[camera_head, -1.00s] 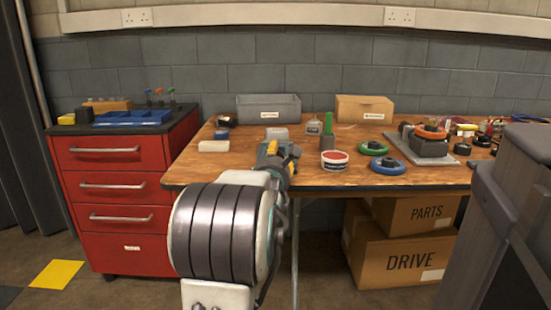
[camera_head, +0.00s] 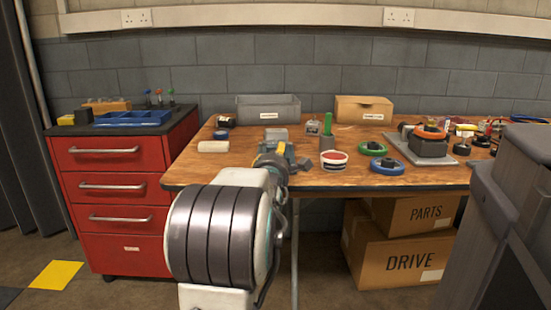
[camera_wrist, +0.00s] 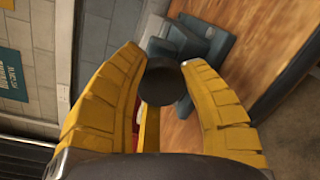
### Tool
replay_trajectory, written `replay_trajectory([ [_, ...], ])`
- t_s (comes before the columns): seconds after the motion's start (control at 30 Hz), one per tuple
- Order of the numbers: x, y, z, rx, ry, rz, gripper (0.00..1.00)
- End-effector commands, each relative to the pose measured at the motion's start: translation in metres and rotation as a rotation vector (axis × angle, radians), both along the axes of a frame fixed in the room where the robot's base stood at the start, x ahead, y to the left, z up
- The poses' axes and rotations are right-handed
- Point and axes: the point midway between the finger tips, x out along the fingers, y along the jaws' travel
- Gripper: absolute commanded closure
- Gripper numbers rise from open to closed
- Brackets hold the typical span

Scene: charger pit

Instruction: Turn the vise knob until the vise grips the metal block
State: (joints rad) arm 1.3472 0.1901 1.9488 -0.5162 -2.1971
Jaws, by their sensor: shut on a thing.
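The blue-grey vise (camera_head: 291,153) stands at the front edge of the wooden bench, partly hidden behind my wrist. In the wrist view its body (camera_wrist: 205,47) lies just past the knob. The round dark knob (camera_wrist: 161,80) sits between my yellow fingers. My gripper (camera_wrist: 160,78) is shut on the knob, with a fingertip at each side; it also shows end-on at the vise in the head view (camera_head: 277,159). A grey block-like piece (camera_head: 276,133) shows behind the vise; I cannot tell whether it is the metal block or whether the jaws touch it.
A red and white tub (camera_head: 333,160), a green-handled tool (camera_head: 328,131) and blue (camera_head: 387,166) and green rings are to the right. A grey bin (camera_head: 268,107) and a cardboard box (camera_head: 364,109) stand at the back. A red drawer cabinet (camera_head: 115,205) is at left.

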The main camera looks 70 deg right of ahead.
Motion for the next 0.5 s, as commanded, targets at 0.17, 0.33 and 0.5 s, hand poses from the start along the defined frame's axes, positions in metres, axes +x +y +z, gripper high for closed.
replay_trajectory([
  [0.17, 0.0019, 0.0003, -0.0044, 0.02, -0.027, 0.001, 0.92],
  [0.33, 0.0023, 0.0004, -0.0045, 0.023, -0.034, 0.002, 0.92],
  [0.5, 0.0026, 0.0005, -0.0046, 0.022, -0.033, 0.003, 0.92],
])
